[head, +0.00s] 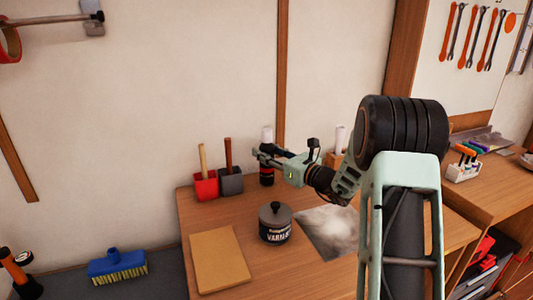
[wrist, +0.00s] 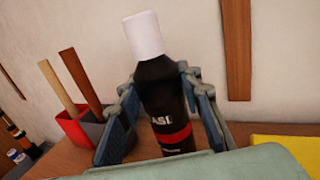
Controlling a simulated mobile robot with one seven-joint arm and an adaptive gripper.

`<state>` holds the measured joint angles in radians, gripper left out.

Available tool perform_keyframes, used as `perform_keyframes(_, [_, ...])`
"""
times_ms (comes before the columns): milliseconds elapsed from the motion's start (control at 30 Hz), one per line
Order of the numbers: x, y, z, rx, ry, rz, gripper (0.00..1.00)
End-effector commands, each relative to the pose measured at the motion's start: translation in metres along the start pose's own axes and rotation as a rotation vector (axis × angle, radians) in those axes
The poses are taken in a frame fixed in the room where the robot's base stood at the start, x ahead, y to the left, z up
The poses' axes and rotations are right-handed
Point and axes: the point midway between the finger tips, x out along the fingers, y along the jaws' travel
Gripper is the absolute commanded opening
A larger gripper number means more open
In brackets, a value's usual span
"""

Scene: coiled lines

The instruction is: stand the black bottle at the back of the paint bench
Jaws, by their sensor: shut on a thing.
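The black bottle (wrist: 164,90) has a white cap and a red band, and it stands upright between my fingers in the wrist view. In the head view the bottle (head: 267,172) is at the back of the wooden paint bench (head: 200,225), near the wall. My gripper (head: 262,157) reaches it from the right and is shut on it; in the wrist view the gripper (wrist: 162,115) has a blue-padded finger on each side. The bottle's base is at or very close to the bench top; I cannot tell if it touches.
A red holder (head: 205,187) and a grey holder (head: 230,180) with wooden handles stand just left of the bottle. A varnish tin (head: 274,223), a tan board (head: 219,260) and a grey sheet (head: 328,230) lie nearer. A white-capped thing (head: 341,139) stands behind my wrist.

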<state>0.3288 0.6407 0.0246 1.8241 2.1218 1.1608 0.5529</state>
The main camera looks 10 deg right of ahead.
Motion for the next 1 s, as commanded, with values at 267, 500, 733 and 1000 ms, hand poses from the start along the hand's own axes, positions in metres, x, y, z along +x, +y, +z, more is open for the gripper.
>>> perform_keyframes(267, [0.000,0.000,-0.003,0.000,0.000,0.000,0.37])
perform_keyframes(500, [0.000,0.000,-0.003,0.001,0.001,0.000,0.50])
perform_keyframes(733, [0.000,0.000,0.001,0.000,0.000,0.000,0.50])
perform_keyframes(1000, [-0.046,-0.002,0.001,0.002,0.003,-0.005,0.50])
